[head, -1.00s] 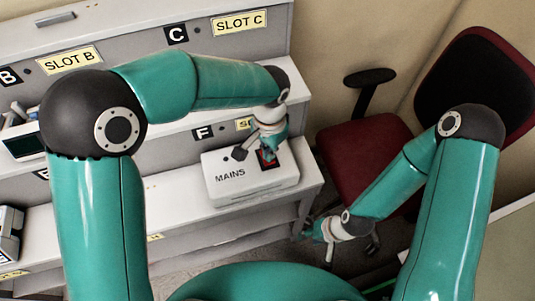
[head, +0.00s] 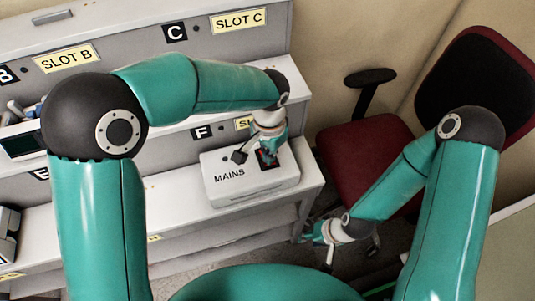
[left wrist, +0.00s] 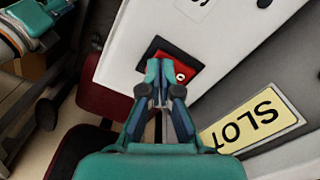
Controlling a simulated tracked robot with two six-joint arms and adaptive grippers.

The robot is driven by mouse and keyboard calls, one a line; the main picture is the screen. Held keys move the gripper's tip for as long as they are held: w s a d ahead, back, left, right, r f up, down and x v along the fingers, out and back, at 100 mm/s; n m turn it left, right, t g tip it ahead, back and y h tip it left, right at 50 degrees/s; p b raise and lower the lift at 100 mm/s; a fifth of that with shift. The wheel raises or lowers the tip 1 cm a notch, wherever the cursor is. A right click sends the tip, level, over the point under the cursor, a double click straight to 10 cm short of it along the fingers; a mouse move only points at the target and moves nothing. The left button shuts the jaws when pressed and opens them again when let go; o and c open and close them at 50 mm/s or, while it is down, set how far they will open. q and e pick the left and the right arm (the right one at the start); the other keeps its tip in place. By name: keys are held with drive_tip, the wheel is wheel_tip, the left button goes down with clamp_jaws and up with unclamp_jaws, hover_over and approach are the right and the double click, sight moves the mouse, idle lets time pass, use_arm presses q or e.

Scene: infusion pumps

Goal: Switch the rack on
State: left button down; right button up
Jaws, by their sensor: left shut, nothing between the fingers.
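The white MAINS box (head: 252,188) sits on the lower shelf at the right end of the rack. Its red switch (head: 267,158) is partly covered by my left gripper (head: 266,153) in the head view.
A dark red office chair (head: 365,150) with black armrests stands right of the rack. Slot labels, such as SLOT C (head: 238,20), line the shelves. A grey device (head: 8,235) is at the far left.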

use_arm(q)
drive_tip(key=shift+r+p, duration=2.5)
drive_tip(key=shift+r, duration=0.95)
